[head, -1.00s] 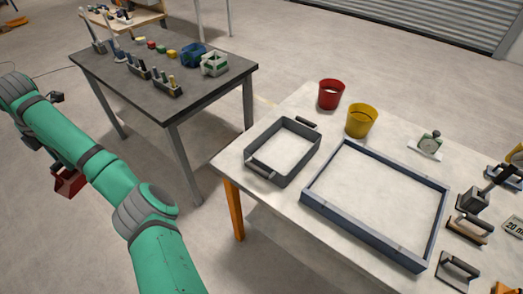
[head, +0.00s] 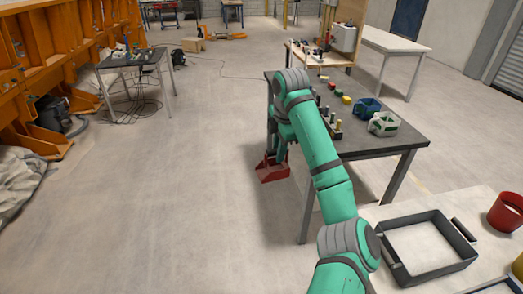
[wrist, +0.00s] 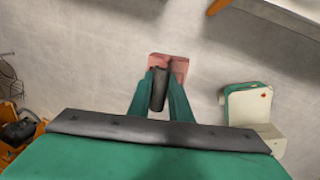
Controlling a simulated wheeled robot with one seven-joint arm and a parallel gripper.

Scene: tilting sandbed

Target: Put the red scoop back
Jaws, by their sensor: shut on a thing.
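The red scoop (head: 272,170) hangs from my gripper (head: 281,152) in the head view, over open floor in front of the near left end of the dark table. In the wrist view, my gripper (wrist: 159,92) is shut on the scoop's dark handle (wrist: 159,88). The red pan of the scoop (wrist: 178,66) shows beyond the fingertips, partly hidden by the handle. My green arm reaches up from the bottom of the head view.
The dark table (head: 405,137) holds colored blocks, a blue holder (head: 367,108) and a pale green one (head: 383,124). A pale table at lower right bears a grey tray (head: 385,255) and a red bucket (head: 507,212). An orange structure (head: 50,60) lines the left.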

